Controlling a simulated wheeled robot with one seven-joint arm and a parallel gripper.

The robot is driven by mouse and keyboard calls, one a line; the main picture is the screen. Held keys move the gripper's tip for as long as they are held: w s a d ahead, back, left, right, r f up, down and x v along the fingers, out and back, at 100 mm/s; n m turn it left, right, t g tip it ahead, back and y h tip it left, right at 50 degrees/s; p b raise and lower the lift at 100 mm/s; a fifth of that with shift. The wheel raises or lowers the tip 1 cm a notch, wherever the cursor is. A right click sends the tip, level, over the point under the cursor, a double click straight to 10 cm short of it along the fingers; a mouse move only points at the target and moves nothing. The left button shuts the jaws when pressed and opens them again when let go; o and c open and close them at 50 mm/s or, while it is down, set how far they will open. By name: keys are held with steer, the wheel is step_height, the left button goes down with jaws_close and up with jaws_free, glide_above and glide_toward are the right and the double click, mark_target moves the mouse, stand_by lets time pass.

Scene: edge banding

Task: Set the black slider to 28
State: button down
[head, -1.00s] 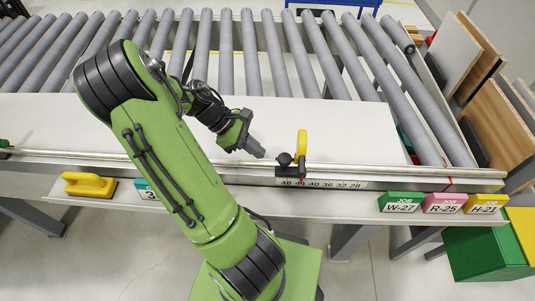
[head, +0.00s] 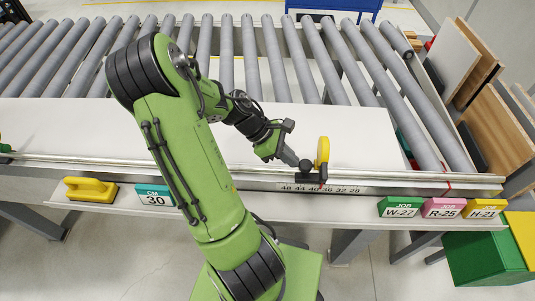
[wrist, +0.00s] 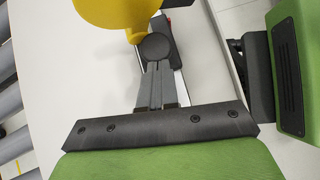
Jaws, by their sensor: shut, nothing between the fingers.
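The black slider (head: 311,178) sits on the metal rail at the front edge of the white table, with a round black knob on its left and an upright yellow handle (head: 323,152) on its right. Its red pointer stands between 40 and 36 on the printed scale (head: 340,189), left of the 28 mark. My gripper (head: 296,162) is shut and empty, its fingertips against or very close to the left side of the knob. In the wrist view, the closed fingers (wrist: 157,80) meet the black knob (wrist: 156,47), with the yellow handle beyond partly hiding the slider.
The rail (head: 420,177) is clear right of the slider. Rollers (head: 250,60) lie behind the table.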

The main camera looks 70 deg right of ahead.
mark_target(318, 157)
steer(key=s, duration=0.3)
steer(key=s+d, duration=0.1)
steer(key=s, duration=0.3)
steer(key=s+d, duration=0.1)
steer(key=s, duration=0.2)
steer(key=shift+s+d+p, duration=0.2)
steer(key=shift+s+p, duration=0.05)
steer(key=shift+p, duration=0.15)
steer(key=w, duration=0.1)
steer(key=w+r+p, duration=0.1)
steer(key=w, duration=0.1)
steer(key=w+p, duration=0.1)
steer(key=w, duration=0.1)
steer(key=shift+a+r, duration=0.1)
steer(key=shift+r, duration=0.25)
steer(key=p+v, duration=0.1)
steer(key=v, duration=0.7)
steer(key=shift+w+r+p, duration=0.15)
steer(key=shift+r+p, duration=0.05)
steer(key=shift+p, duration=0.15)
steer(key=shift+a, duration=0.1)
